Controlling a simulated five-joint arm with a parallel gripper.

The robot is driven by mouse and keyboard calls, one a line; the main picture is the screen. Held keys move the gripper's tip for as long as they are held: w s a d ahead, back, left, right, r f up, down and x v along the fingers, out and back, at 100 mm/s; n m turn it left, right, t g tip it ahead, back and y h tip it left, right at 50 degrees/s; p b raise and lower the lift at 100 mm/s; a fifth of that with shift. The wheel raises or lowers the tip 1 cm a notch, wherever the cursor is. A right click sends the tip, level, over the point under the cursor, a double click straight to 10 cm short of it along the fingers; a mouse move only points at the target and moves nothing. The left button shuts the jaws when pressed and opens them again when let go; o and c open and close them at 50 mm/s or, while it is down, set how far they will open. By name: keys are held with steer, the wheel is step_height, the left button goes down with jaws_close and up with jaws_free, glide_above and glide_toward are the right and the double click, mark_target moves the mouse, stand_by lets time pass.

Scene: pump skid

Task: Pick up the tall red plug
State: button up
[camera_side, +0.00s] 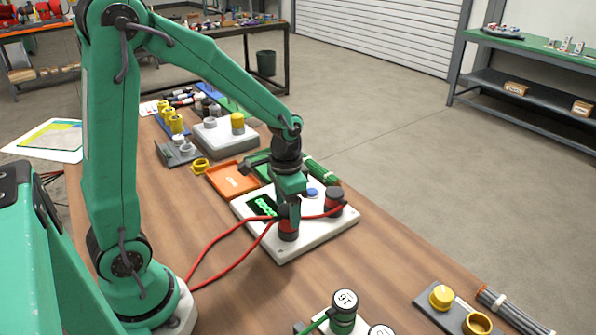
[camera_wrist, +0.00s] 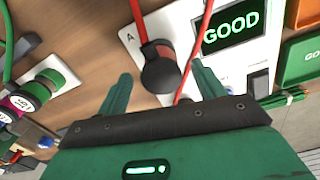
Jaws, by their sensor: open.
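A red plug with dark bands (camera_side: 288,232) stands on a pale panel box (camera_side: 300,247), with a red cable running off to the left. My gripper (camera_side: 292,214) is down at this plug, hiding part of it. In the wrist view the open fingers (camera_wrist: 161,72) lie on either side of a dark and red plug (camera_wrist: 160,73), with a gap visible on both sides. A second red plug (camera_side: 333,203) with a dark top stands on the same box farther right. I cannot tell which plug is taller.
The box carries a screen reading GOOD (camera_wrist: 232,30) beside the plug. A second red cable (camera_wrist: 196,50) passes close to the right finger. An orange tray (camera_side: 232,179) lies behind the box.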

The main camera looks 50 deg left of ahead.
mark_target(287, 209)
steer(key=shift+f, duration=1.7)
steer(key=shift+c, duration=0.5)
steer(key=c, duration=1.1)
